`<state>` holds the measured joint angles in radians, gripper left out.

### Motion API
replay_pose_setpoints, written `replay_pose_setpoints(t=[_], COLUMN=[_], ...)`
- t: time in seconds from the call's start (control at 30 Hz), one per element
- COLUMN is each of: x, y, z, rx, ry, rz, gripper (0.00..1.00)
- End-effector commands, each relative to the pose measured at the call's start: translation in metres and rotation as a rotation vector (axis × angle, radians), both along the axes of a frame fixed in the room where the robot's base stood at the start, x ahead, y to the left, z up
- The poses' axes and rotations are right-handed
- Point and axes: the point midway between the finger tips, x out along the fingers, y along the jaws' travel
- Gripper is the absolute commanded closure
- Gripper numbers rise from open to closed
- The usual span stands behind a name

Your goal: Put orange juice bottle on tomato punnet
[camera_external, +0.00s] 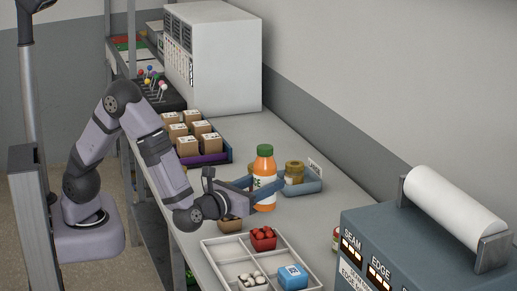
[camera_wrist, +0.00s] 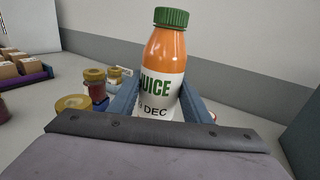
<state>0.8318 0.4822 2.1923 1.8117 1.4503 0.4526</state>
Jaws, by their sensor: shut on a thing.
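The orange juice bottle (camera_external: 264,178) has a green cap and a white label, and stands upright between the fingers of my gripper (camera_external: 262,186). In the wrist view the bottle (camera_wrist: 165,65) is also upright, with a blue finger on each side of it. My gripper (camera_wrist: 158,98) is shut on the bottle. I cannot tell whether its base touches the counter. The tomato punnet (camera_external: 263,239), a small red container of red tomatoes, sits in a back compartment of the white divided tray (camera_external: 212,258), in front of and below the bottle in the external view.
A blue-grey bin with jars (camera_external: 303,187) stands just behind the bottle. A blue-grey machine (camera_external: 400,250) with a white roll bounds the right side.

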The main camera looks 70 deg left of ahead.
Motion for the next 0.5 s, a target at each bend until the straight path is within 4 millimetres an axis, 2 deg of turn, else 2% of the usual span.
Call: replay_pose_setpoints(t=[0.2,0.5], x=[0.0,0.0], y=[0.0,0.0], z=[-0.022,-0.029], rx=[0.001,0.0], ry=[-0.002,-0.004], rz=[0.001,0.001], gripper=[0.87,0.87])
